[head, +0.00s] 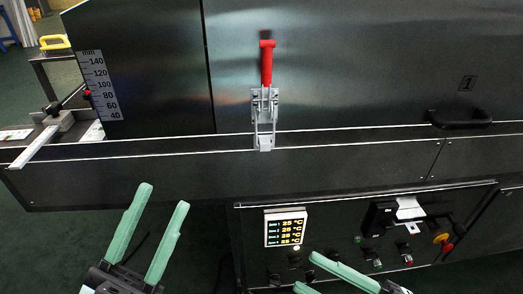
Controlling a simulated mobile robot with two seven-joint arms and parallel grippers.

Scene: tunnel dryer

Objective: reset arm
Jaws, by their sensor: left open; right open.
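My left gripper (164,198) shows at the lower left in the head view, its two green fingers spread apart with nothing between them. It is in front of the dark dryer body, below its long ledge. My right gripper (304,272) is at the bottom edge, partly cut off by the frame. Its upper green finger points left, just under the temperature display, and only a bit of the lower finger shows. I see nothing held in it.
A toggle clamp with a red handle (267,62) stands upright on the dryer front (350,60). A temperature display (286,228) and several knobs sit on the lower panel. A black handle (460,118) is at right. A millimetre scale (98,86) and a flat metal bar (34,146) are at left.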

